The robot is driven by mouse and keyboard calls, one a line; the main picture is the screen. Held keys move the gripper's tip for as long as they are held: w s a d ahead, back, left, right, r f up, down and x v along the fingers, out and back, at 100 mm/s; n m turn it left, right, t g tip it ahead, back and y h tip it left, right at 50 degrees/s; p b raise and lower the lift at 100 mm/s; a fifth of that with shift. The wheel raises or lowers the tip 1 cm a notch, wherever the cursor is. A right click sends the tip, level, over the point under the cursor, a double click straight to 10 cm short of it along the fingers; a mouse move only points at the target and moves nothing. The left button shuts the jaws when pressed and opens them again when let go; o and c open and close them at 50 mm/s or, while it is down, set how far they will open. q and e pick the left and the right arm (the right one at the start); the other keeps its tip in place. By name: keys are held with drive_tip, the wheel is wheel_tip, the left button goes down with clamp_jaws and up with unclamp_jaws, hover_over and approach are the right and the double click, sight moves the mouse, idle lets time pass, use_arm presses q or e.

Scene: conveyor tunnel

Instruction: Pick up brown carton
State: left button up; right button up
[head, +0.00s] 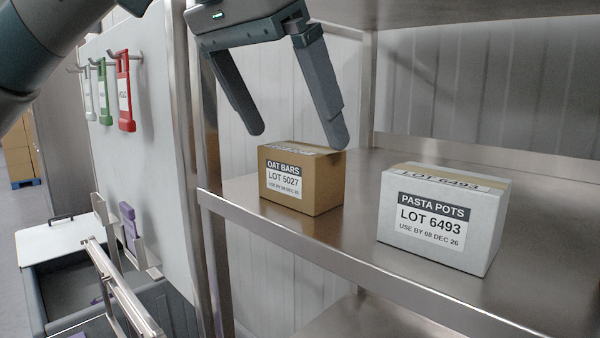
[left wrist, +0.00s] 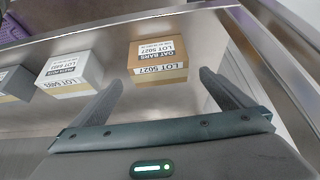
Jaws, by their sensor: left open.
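The brown carton (head: 322,190), labelled OAT BARS LOT 5027, sits upright on a steel shelf (head: 360,237). In the left wrist view the brown carton (left wrist: 158,60) is ahead of the fingertips, roughly midway between them. My left gripper (head: 298,138) is open and empty, pointing down above and behind the carton in the head view. One fingertip overlaps the carton's top back edge in the picture; I cannot tell whether it touches. The left gripper also shows in the left wrist view (left wrist: 163,82). My right gripper is not in view.
A white carton (head: 440,220), labelled PASTA POTS LOT 6493, stands to the right on the same shelf, with a gap between. A steel post (head: 207,200) stands left of the brown carton. Another shelf (head: 450,12) is overhead.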

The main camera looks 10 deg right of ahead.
sight(299, 147)
use_arm(q)
drive_tip(key=b+x, duration=0.3)
drive_tip(key=x, duration=0.1)
drive_tip(key=shift+f, duration=0.1)
drive_tip(key=shift+w+d+f+b, duration=0.2)
drive_tip(key=shift+d+f+b, duration=0.05)
drive_tip(key=shift+f+b, duration=0.1)
drive_tip(key=shift+s, duration=0.1)
drive_tip(key=c, duration=1.3)
